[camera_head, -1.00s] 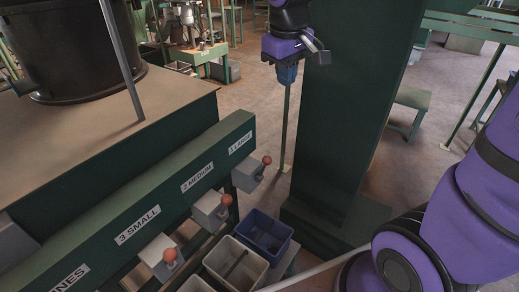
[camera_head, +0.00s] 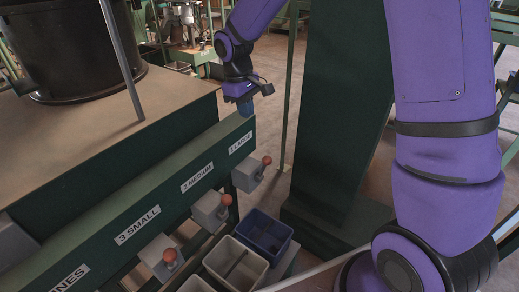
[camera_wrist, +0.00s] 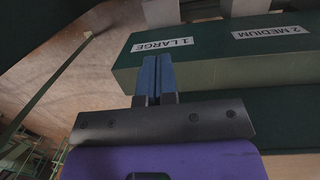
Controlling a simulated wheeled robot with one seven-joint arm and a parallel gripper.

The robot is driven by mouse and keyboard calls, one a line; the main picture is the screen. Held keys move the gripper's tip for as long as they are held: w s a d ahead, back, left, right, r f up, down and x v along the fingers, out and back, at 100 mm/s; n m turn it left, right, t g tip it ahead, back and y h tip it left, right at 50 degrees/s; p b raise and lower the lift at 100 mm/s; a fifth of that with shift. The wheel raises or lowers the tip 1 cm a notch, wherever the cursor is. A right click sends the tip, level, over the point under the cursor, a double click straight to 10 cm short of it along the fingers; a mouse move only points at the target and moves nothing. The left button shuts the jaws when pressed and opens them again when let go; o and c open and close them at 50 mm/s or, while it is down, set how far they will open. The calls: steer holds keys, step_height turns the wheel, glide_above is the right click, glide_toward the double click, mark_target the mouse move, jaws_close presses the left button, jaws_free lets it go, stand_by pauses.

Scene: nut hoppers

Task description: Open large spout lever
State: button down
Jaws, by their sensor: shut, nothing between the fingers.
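The large spout (camera_head: 247,175) is a grey box under the "1 LARGE" label (camera_head: 240,143) at the far end of the green beam. Its lever ends in an orange-red ball (camera_head: 267,160) that sticks out to the right. My gripper (camera_head: 245,107) is above and behind the end of the beam, apart from the lever. In the wrist view my blue fingers (camera_wrist: 155,78) are together with nothing between them, pointing toward the beam beside the "1 LARGE" label (camera_wrist: 162,45). The lever ball is not clear in the wrist view.
The medium spout (camera_head: 210,211) and small spout (camera_head: 160,256) have similar ball levers nearer along the green beam (camera_head: 150,200). A blue bin (camera_head: 264,235) and a pale bin (camera_head: 235,263) stand below. A dark green column (camera_head: 335,110) rises to the right of the large spout.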

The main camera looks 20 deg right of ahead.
steer(key=shift+w+a+f, duration=0.25)
steer(key=shift+f, duration=0.3)
steer(key=s+d+f, duration=0.1)
steer(key=f, duration=0.5)
steer(key=s+d+f, duration=0.2)
steer(key=f, duration=0.4)
steer(key=shift+d, duration=0.25)
steer(key=shift+s+d, duration=0.1)
steer(key=shift+d, duration=0.05)
